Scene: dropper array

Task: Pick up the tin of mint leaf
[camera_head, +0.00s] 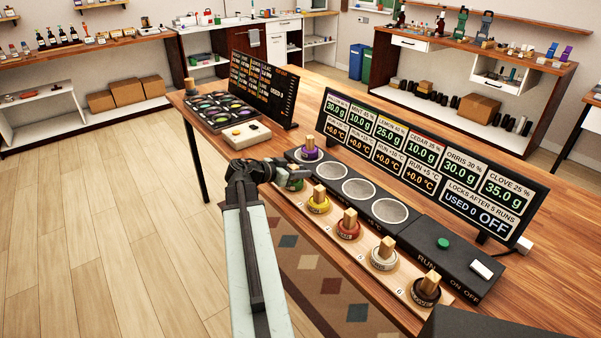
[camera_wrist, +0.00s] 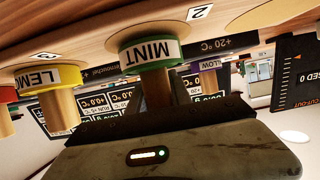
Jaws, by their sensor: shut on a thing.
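The mint tin (camera_wrist: 150,52) is a round tin with a green rim, a white MINT label and a wooden knob. It shows upside down in the wrist view, by the number 2 on the wooden rack (camera_wrist: 40,38). My gripper (camera_wrist: 158,112) is shut on its knob. In the head view my gripper (camera_head: 288,174) is at the rack's far end, partly hiding the green tin (camera_head: 293,184). I cannot tell whether the tin touches the rack or is slightly apart from it.
The yellow lemon tin (camera_head: 319,205), red tin (camera_head: 348,230), white tin (camera_head: 384,258) and black tin (camera_head: 427,291) line the rack. A purple tin (camera_head: 309,152) sits in the black heater (camera_head: 430,240), beside empty wells. Display panels (camera_head: 430,165) stand behind.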

